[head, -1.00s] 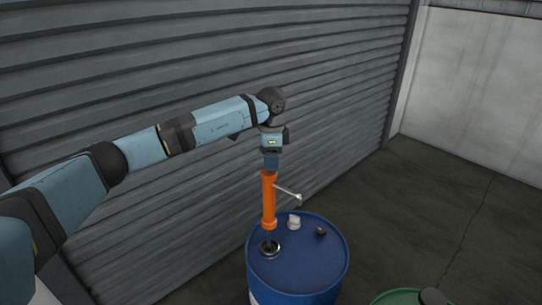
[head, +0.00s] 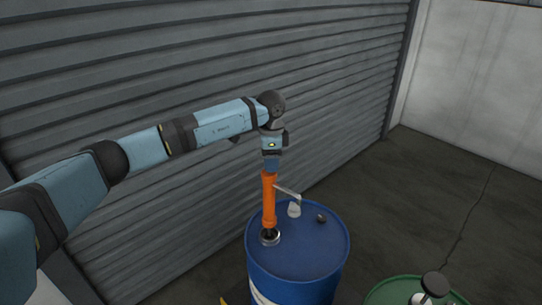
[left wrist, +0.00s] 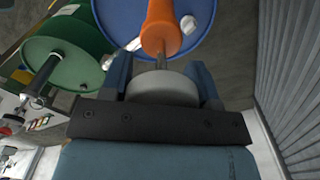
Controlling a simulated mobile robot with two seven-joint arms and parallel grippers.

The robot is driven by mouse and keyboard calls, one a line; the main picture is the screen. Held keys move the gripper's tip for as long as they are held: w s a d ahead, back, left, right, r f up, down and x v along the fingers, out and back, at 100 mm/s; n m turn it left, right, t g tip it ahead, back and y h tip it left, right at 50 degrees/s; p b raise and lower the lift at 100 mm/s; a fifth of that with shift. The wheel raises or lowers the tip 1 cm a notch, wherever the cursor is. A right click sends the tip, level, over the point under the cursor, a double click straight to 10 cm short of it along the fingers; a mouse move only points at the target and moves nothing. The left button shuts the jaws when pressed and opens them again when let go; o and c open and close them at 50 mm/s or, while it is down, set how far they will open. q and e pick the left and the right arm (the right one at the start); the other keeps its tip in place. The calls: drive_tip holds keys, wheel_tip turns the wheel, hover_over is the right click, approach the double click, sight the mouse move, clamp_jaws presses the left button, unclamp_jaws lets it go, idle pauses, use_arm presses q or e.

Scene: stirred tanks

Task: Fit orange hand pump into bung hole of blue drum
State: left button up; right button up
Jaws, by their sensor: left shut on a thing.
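The orange hand pump (head: 269,203) stands roughly upright over the blue drum (head: 312,262) in the head view. Its lower end is at the dark-ringed bung hole (head: 270,238) on the drum top; how deep it sits is hard to tell. A pale side handle sticks out to the right. My left gripper (head: 271,166) is above the pump and shut on its top. In the left wrist view the fingers (left wrist: 162,78) flank a pale round part under the orange body (left wrist: 160,28). My right gripper is not in view.
A white piece (head: 294,211) and a small dark cap (head: 321,218) are on the drum top. A green drum (head: 395,292) with a dark round object (head: 435,284) above it is at lower right. A ribbed shutter wall (head: 200,60) stands close behind my arm.

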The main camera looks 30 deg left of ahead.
use_arm(q)
drive_tip(key=shift+f+b, duration=0.6)
drive_tip(key=shift+f, duration=0.95)
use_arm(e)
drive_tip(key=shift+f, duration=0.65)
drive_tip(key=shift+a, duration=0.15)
use_arm(q)
drive_tip(key=shift+f, duration=0.6)
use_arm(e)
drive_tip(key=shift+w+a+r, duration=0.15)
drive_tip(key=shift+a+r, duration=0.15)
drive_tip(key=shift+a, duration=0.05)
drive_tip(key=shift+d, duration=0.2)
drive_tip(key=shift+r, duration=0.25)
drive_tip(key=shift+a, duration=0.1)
use_arm(q)
drive_tip(key=shift+p, duration=0.5)
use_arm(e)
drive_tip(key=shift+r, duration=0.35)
